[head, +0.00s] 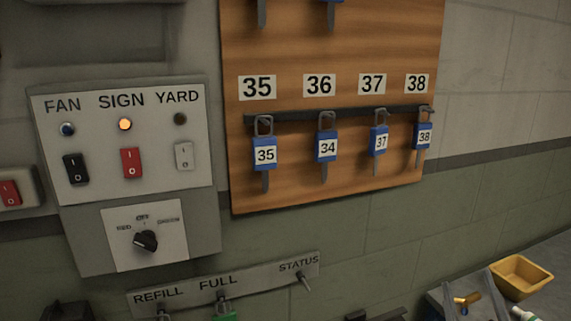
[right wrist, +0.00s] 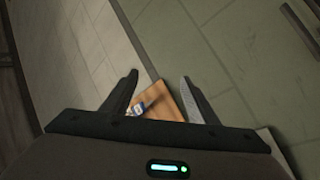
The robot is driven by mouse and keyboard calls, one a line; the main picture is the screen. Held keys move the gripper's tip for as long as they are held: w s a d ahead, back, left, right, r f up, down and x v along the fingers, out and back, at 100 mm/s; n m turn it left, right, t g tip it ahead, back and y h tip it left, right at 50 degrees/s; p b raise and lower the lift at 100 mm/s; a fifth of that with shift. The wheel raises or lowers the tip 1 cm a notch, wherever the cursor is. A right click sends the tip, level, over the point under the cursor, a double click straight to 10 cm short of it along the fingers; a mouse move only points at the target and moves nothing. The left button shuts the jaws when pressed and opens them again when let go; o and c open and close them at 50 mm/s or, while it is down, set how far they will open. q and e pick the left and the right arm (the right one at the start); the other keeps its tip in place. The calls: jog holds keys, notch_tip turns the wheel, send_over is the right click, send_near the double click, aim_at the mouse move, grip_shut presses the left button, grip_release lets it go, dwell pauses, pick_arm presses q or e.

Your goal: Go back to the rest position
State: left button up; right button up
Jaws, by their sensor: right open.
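My right gripper (right wrist: 160,79) is open in the right wrist view, its two dark fingers apart with nothing held between them. My left gripper is in neither view.
Blue-tagged keys marked 35, 34 (head: 327,148), 37 and 38 hang under labels 35, 36, 37 and 38. A switch panel (head: 140,195) has an amber light under SIGN. A REFILL, FULL, STATUS strip (head: 250,281) is below. A yellow tray (head: 522,277) is lower right.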

jog(key=s+a+f+m+g+y, duration=0.15)
jog(key=s+f+g, duration=0.35)
jog(key=f, duration=0.7)
jog(key=s+a+f+m+g, duration=0.2)
jog(key=s+f+g, duration=0.3)
jog(key=f, duration=0.8)
jog(key=s+a+f+g+y, duration=0.2)
jog(key=s+a+f+g, duration=0.3)
jog(key=s, duration=0.4)
jog(key=s+a+f+g+y, duration=0.2)
jog(key=s+a+f, duration=0.2)
jog(key=s+f, duration=0.4)
jog(key=w+a+f+t, duration=0.1)
jog(key=w+f, duration=0.2)
jog(key=f, duration=0.6)
jog(key=w+a+f+t, duration=0.1)
jog(key=w+a+f, duration=0.1)
jog(key=f, duration=0.7)
jog(key=s+a+f, duration=0.1)
jog(key=s+f, duration=0.1)
jog(key=f, duration=0.6)
jog(key=s+a+f+t+y, duration=0.1)
jog(key=s+f, duration=0.1)
jog(key=f, duration=0.7)
jog(key=shift+s+f+n, duration=0.15)
jog(key=shift+s+n, duration=0.15)
jog(key=shift+n, duration=0.15)
jog(key=shift+d, duration=0.1)
